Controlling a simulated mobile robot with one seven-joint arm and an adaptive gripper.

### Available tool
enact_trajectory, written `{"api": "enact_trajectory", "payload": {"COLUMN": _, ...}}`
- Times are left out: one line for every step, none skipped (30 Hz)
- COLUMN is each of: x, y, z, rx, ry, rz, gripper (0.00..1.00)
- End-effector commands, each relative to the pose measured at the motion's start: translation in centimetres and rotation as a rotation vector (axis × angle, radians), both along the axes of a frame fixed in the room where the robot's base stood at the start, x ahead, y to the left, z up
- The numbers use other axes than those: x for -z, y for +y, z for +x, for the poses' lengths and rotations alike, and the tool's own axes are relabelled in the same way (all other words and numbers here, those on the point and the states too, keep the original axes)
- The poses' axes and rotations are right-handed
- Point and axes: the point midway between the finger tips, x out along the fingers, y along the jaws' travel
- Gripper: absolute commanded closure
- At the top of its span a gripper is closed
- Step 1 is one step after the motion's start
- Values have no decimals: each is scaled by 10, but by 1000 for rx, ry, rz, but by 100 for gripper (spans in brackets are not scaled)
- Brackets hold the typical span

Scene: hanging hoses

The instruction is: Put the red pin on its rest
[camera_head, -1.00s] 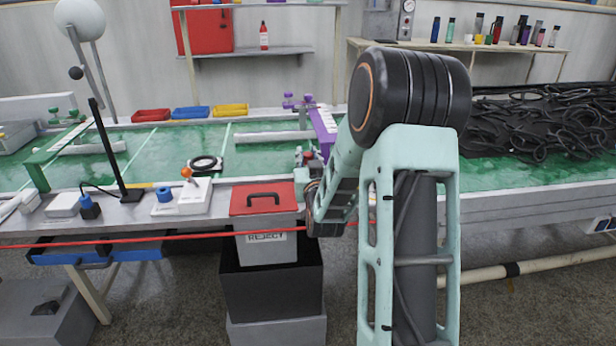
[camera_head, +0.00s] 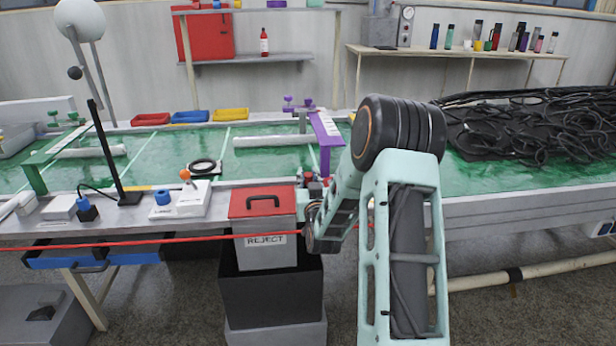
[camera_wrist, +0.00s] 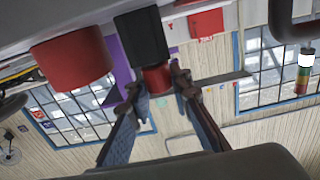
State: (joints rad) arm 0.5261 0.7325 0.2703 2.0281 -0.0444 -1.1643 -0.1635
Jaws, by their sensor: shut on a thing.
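In the wrist view my gripper (camera_wrist: 158,88) has its two fingers on either side of a small red cylinder, which I take to be the red pin (camera_wrist: 156,77). The pin's other end meets a dark block (camera_wrist: 142,38); I cannot tell whether they are joined or only touching. A larger red cylinder (camera_wrist: 72,62) stands beside them on the left. In the head view small red and dark parts (camera_head: 309,179) show at the bench's front edge, just above my wrist. My fingers are mostly hidden there, and I cannot make out the rest with certainty.
The reject bin (camera_head: 267,245) with its red lid stands just left of my wrist. A purple gate (camera_head: 325,150) rises behind it on the green bench (camera_head: 260,165). A red line (camera_head: 120,241) crosses in front. Black hoses (camera_head: 540,130) lie at the right.

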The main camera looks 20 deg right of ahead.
Motion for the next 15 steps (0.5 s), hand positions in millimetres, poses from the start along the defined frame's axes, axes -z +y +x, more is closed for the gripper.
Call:
{"api": "enact_trajectory", "payload": {"x": 2, "y": 0, "z": 0, "rx": 0, "ry": 0, "rz": 0, "gripper": 100}}
{"api": "enact_trajectory", "payload": {"x": 3, "y": 0, "z": 0, "rx": 0, "ry": 0, "rz": 0, "gripper": 100}}
{"api": "enact_trajectory", "payload": {"x": 4, "y": 0, "z": 0, "rx": 0, "ry": 0, "rz": 0, "gripper": 100}}
{"api": "enact_trajectory", "payload": {"x": 5, "y": 0, "z": 0, "rx": 0, "ry": 0, "rz": 0, "gripper": 100}}
{"api": "enact_trajectory", "payload": {"x": 6, "y": 0, "z": 0, "rx": 0, "ry": 1, "rz": 0, "gripper": 100}}
{"api": "enact_trajectory", "payload": {"x": 7, "y": 0, "z": 0, "rx": 0, "ry": 1, "rz": 0, "gripper": 100}}
{"api": "enact_trajectory", "payload": {"x": 7, "y": 0, "z": 0, "rx": 0, "ry": 1, "rz": 0, "gripper": 100}}
{"api": "enact_trajectory", "payload": {"x": 7, "y": 0, "z": 0, "rx": 0, "ry": 1, "rz": 0, "gripper": 80}}
{"api": "enact_trajectory", "payload": {"x": 6, "y": 0, "z": 0, "rx": 0, "ry": 1, "rz": 0, "gripper": 76}}
{"api": "enact_trajectory", "payload": {"x": 6, "y": 0, "z": 0, "rx": 0, "ry": 1, "rz": 0, "gripper": 72}}
{"api": "enact_trajectory", "payload": {"x": 6, "y": 0, "z": 0, "rx": 0, "ry": 2, "rz": 1, "gripper": 69}}
{"api": "enact_trajectory", "payload": {"x": 6, "y": 0, "z": 0, "rx": 0, "ry": 2, "rz": 1, "gripper": 64}}
{"api": "enact_trajectory", "payload": {"x": 6, "y": 0, "z": 0, "rx": 0, "ry": 2, "rz": 1, "gripper": 64}}
{"api": "enact_trajectory", "payload": {"x": 6, "y": 0, "z": 0, "rx": 0, "ry": 1, "rz": 0, "gripper": 64}}
{"api": "enact_trajectory", "payload": {"x": 6, "y": 0, "z": 0, "rx": 0, "ry": 1, "rz": 0, "gripper": 64}}
